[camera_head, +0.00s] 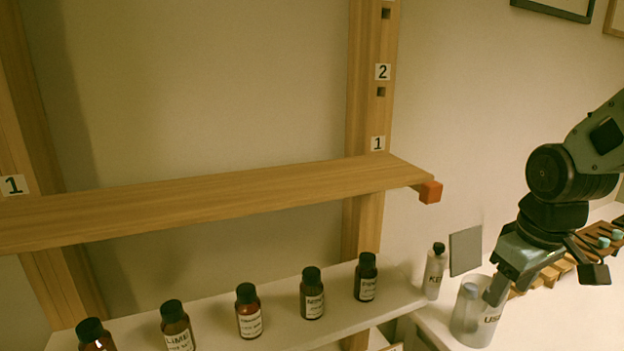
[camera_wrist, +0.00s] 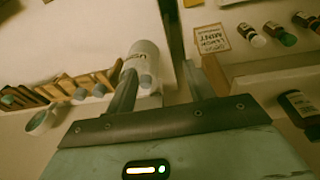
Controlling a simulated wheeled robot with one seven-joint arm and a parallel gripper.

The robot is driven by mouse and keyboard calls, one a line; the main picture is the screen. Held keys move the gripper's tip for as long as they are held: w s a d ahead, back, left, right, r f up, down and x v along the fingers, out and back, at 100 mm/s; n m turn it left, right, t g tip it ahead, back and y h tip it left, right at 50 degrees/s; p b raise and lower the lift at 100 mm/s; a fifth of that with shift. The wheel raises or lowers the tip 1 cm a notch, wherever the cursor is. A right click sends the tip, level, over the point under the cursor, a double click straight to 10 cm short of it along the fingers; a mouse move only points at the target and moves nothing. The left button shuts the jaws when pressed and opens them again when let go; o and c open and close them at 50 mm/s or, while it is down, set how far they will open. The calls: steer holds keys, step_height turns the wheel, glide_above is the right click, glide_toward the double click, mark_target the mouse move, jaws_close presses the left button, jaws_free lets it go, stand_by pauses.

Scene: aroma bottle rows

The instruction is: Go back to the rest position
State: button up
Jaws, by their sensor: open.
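My gripper (camera_head: 545,286) is at the right of the head view, at the end of my dark arm. Its two fingers are spread and nothing shows between them. One finger overlaps a translucent container (camera_head: 487,333) marked with letters that begin "US"; whether they touch I cannot tell. A grey-capped piece (camera_head: 468,292) shows inside the container. In the wrist view the fingers (camera_wrist: 158,70) reach away from me, with the container (camera_wrist: 145,52) by the left finger. No rest position is marked in the views.
A wooden shelf (camera_head: 200,205) with an orange end block (camera_head: 430,191) spans the left. Several brown bottles (camera_head: 248,312) stand in a row on the white ledge below. A white bottle (camera_head: 434,272) and a grey panel (camera_head: 465,250) stand left of my gripper. A wooden rack (camera_wrist: 68,86) is beyond it.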

steer(key=s+f+m, duration=0.4)
steer(key=s, duration=0.2)
steer(key=s+a+r+n+g, duration=0.1)
steer(key=s+a+n, duration=0.3)
steer(key=a, duration=0.5)
steer(key=s+a+r+n+g, duration=0.1)
steer(key=s+a+n, duration=0.2)
steer(key=s+a, duration=0.5)
steer(key=shift+s+a+r+n+y, duration=0.25)
steer(key=shift+a+r+n+y, duration=0.1)
steer(key=shift+a+n+y, duration=0.1)
